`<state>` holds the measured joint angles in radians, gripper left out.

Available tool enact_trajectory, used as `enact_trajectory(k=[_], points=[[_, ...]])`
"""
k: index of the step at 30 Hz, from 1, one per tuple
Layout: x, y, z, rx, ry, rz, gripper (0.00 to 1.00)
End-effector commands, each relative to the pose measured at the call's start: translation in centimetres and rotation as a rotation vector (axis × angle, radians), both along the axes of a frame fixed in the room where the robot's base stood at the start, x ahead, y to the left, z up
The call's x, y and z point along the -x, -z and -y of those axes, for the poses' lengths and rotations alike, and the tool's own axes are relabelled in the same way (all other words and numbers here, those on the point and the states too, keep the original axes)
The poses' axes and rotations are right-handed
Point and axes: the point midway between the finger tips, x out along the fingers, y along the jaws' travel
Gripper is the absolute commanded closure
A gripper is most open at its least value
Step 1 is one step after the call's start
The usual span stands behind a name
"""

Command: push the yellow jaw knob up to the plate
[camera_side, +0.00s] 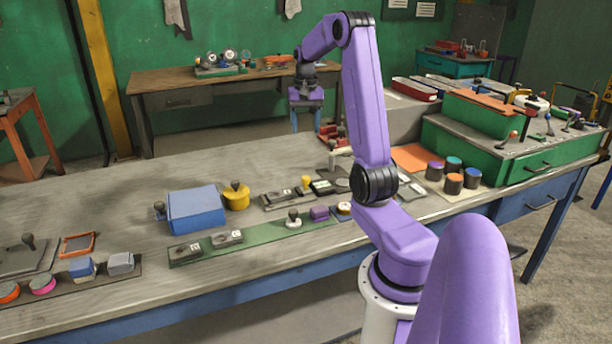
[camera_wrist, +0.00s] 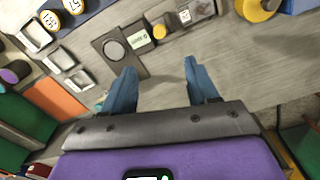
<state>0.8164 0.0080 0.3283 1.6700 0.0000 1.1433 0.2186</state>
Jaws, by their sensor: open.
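The small yellow jaw knob (camera_side: 306,182) stands on a dark grey fixture on the workbench. The wrist view shows the yellow knob (camera_wrist: 159,32) from above, in a slot. Beside it, on its left in the wrist view, is a plate with a pale green and white face (camera_wrist: 137,42); whether they touch is unclear. The plate also shows in the side view (camera_side: 322,187), right of the knob. My gripper (camera_side: 308,122) is open and empty, pointing down above the far side of the bench. In the wrist view its two blue fingers (camera_wrist: 160,85) are wide apart, clear of the knob.
A larger yellow pot with a black knob (camera_side: 236,197) and a blue box (camera_side: 196,211) stand left of the fixture. A green strip (camera_side: 260,236) with small parts lies in front. Round pots (camera_side: 453,183) and a green drawer unit (camera_side: 500,150) stand to the right.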

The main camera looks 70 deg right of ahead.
Motion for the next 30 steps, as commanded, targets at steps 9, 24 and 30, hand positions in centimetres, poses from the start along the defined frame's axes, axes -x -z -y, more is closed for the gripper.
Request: enact_trajectory(k=[9,24,30], points=[[0.2,3.7,0.1,-0.004,0.006,-0.003,0.42],[0.2,13.0,0.1,-0.002,0.004,-0.002,0.42],[0.1,15.9,0.1,-0.001,0.004,-0.001,0.42]])
